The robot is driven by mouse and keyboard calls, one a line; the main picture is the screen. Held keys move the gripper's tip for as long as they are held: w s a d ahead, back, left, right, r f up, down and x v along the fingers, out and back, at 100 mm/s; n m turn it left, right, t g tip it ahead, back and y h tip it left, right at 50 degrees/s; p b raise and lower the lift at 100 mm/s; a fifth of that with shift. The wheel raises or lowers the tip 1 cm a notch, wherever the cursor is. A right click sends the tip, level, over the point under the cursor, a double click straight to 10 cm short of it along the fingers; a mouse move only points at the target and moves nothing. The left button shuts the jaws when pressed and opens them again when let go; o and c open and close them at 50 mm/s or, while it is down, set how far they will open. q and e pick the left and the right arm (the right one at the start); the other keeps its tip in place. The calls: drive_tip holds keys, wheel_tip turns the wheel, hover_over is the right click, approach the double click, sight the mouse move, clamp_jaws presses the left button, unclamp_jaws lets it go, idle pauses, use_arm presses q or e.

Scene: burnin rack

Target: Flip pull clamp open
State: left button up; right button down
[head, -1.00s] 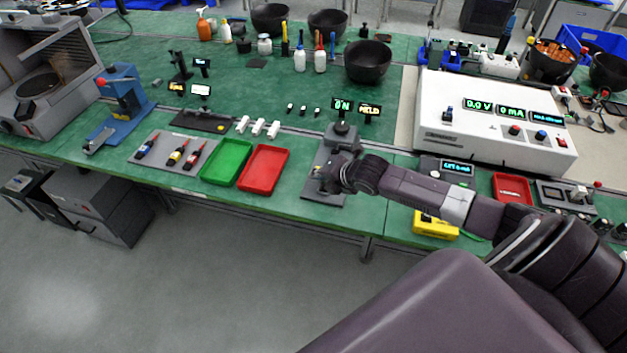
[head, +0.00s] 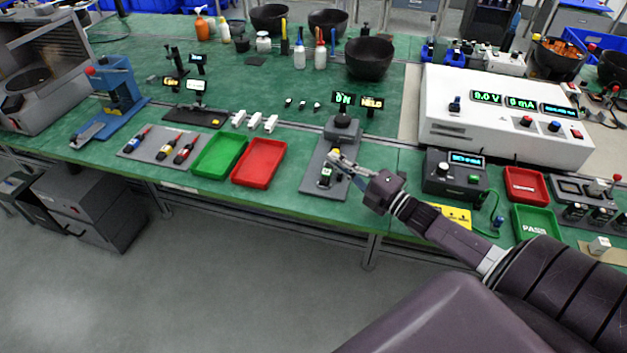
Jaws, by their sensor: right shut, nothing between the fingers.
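The clamp fixture is a grey plate (head: 310,181) at the front edge of the green bench, with a dark block (head: 342,132) at its far end. A small dark part with a light face (head: 326,172) sits on the plate. My right gripper (head: 335,160) is over the right side of the plate, its fingers shut and empty beside the clamp area. The clamp's handle is too small and too close to the fingers to make out, so I cannot tell its position or any contact. My left gripper is not in view.
Red tray (head: 260,163) and green tray (head: 218,156) lie left of the fixture. Two small displays (head: 343,98) stand behind it. A grey meter box (head: 453,177) and a large white power supply (head: 505,117) are to the right.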

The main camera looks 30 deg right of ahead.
drive_tip(key=shift+s+d+f+m+t, duration=0.2)
drive_tip(key=shift+d+m+t, duration=0.1)
drive_tip(key=shift+t, duration=0.1)
drive_tip(key=shift+s+d+r+b, duration=0.2)
drive_tip(key=shift+s+d+b, duration=0.1)
drive_tip(key=shift+s, duration=0.1)
drive_tip(key=shift+s+d, duration=0.2)
drive_tip(key=shift+s, duration=0.05)
wheel_tip(320, 180, up, 10)
idle(0.7)
drive_tip(key=shift+f, duration=0.1)
idle(0.4)
